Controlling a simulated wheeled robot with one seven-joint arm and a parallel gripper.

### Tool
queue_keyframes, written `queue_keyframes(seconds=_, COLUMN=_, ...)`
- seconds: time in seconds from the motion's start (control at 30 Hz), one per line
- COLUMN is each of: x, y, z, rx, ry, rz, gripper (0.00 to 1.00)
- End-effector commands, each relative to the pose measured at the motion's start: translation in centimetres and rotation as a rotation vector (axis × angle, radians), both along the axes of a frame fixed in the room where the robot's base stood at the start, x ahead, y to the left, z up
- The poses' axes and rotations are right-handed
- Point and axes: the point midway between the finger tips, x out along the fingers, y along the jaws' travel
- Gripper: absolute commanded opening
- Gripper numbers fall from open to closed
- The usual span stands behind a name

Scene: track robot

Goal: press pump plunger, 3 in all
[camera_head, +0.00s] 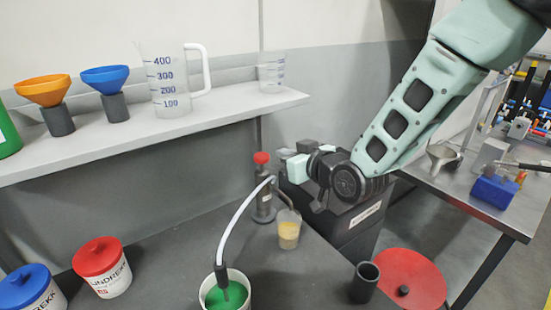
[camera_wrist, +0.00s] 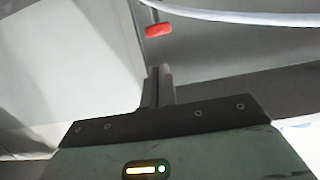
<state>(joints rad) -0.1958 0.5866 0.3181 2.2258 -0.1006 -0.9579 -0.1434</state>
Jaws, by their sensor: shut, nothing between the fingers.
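The pump (camera_head: 263,198) is a dark upright cylinder on the grey bench, with a red plunger knob (camera_head: 262,157) on top. A white hose (camera_head: 236,215) runs from it into a white bucket (camera_head: 246,303) of green liquid. A clear beaker (camera_head: 289,229) with yellowish liquid stands at the pump's right, by its spout. My gripper (camera_wrist: 160,72) is shut and empty, pointing toward the knob. In the wrist view the knob (camera_wrist: 158,30) appears beyond the fingertips with a gap. In the head view the gripper is right of the knob, near its height; its fingertips are hard to make out.
A shelf (camera_head: 180,128) with funnels and measuring jugs hangs behind on the left. Red (camera_head: 101,267) and blue (camera_head: 32,289) lidded tubs stand at front left. A black cup (camera_head: 364,282) and red disc (camera_head: 411,279) are at front right. A second table (camera_head: 480,215) stands right.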

Motion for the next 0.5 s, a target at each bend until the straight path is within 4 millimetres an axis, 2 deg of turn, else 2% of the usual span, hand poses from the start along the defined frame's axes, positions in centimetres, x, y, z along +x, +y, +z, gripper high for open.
queue_keyframes(seconds=0.2, x=-1.5, y=-1.1, z=0.4, rx=0.000, ry=-0.001, rz=-0.001, gripper=0.00)
queue_keyframes(seconds=0.5, x=-1.7, y=-1.1, z=0.6, rx=0.001, ry=-0.001, rz=0.000, gripper=0.00)
